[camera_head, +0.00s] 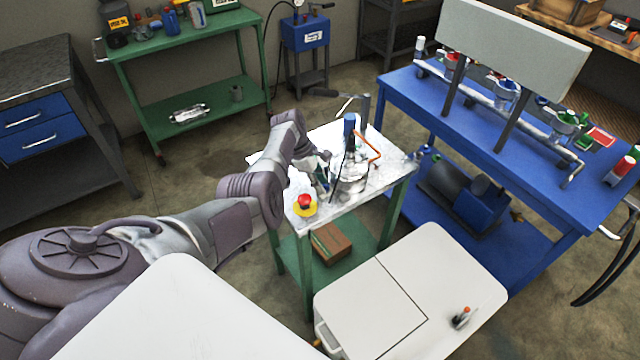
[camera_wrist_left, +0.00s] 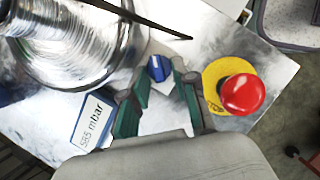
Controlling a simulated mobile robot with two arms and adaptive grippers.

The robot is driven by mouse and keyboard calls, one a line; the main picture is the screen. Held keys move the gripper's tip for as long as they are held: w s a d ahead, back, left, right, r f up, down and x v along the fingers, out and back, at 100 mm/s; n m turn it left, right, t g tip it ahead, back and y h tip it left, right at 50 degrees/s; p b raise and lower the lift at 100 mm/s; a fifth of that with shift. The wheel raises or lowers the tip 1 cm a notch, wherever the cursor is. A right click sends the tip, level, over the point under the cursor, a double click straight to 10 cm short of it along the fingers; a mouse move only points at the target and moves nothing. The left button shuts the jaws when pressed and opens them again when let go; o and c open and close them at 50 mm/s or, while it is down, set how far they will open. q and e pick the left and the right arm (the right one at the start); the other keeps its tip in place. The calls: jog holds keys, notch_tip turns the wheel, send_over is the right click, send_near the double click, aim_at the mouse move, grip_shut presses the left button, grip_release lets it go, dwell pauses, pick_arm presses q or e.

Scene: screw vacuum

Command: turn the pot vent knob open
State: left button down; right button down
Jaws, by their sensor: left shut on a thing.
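The silver pot (camera_head: 350,178) stands on the small metal-topped table; its ridged side fills the upper left of the left wrist view (camera_wrist_left: 75,45). The blue vent knob (camera_wrist_left: 158,67) shows beside the pot with a white mark on its face. My left gripper (camera_wrist_left: 161,78) has its two green-padded fingertips on either side of the knob and is shut on it. In the head view my left gripper (camera_head: 322,180) is at the pot's left side, and the knob is hard to make out there. My right gripper is not in view.
A red stop button on a yellow base (camera_wrist_left: 243,93) sits right of my gripper in the wrist view. A display reading 585 mbar (camera_wrist_left: 93,121) lies to the left. A copper tube (camera_head: 370,146) rises by the pot. A blue workbench (camera_head: 490,140) stands to the right.

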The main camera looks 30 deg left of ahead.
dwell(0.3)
pick_arm(q)
jog(key=c, duration=0.9)
grip_release()
